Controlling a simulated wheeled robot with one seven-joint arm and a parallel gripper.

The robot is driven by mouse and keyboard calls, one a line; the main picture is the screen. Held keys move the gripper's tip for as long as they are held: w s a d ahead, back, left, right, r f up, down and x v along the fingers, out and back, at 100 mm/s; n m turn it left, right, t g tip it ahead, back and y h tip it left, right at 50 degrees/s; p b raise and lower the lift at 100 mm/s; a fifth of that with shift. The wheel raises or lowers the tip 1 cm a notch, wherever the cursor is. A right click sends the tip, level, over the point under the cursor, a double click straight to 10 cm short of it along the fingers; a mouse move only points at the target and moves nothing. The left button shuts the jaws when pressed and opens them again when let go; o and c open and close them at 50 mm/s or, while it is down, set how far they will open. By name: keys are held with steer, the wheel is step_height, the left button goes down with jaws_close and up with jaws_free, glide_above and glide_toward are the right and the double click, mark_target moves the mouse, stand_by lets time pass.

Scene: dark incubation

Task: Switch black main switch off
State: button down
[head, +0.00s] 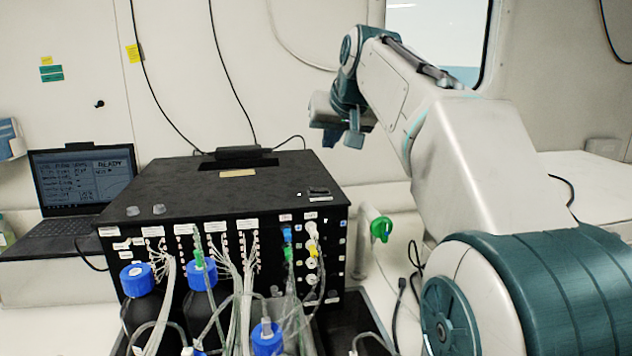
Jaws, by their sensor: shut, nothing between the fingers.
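A large black box (200,193) with tubes and labels on its front stands on the bench in the head view. I cannot make out the black main switch for certain. A small dark raised part (319,191) sits on the box top near its front right corner, but I cannot tell what it is. My gripper (352,139) is above and behind the right side of the box, in the air and apart from it. It is shut and empty, and its fingertips are small and partly hidden by the wrist.
Bottles with blue caps (137,279) and bundled tubes stand before the box. A laptop (84,181) is at the left. A green-handled part (381,229) stands right of the box. Cables hang behind the box. My arm covers much of the right side.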

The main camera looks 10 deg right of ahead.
glide_above(314, 188)
steer(key=s, duration=0.2)
steer(key=f, duration=0.7)
steer(key=shift+s+d+p, duration=0.1)
steer(key=shift+d+p, duration=0.2)
steer(key=shift+d, duration=0.1)
step_height(314, 188, down, 2)
steer(key=shift+a+f, duration=0.15)
steer(key=shift+f, duration=0.05)
steer(key=shift+a+f, duration=0.1)
steer(key=shift+f, duration=0.65)
steer(key=shift+a+f+b, duration=0.1)
steer(key=shift+f+b, duration=0.2)
steer(key=shift+b, duration=0.05)
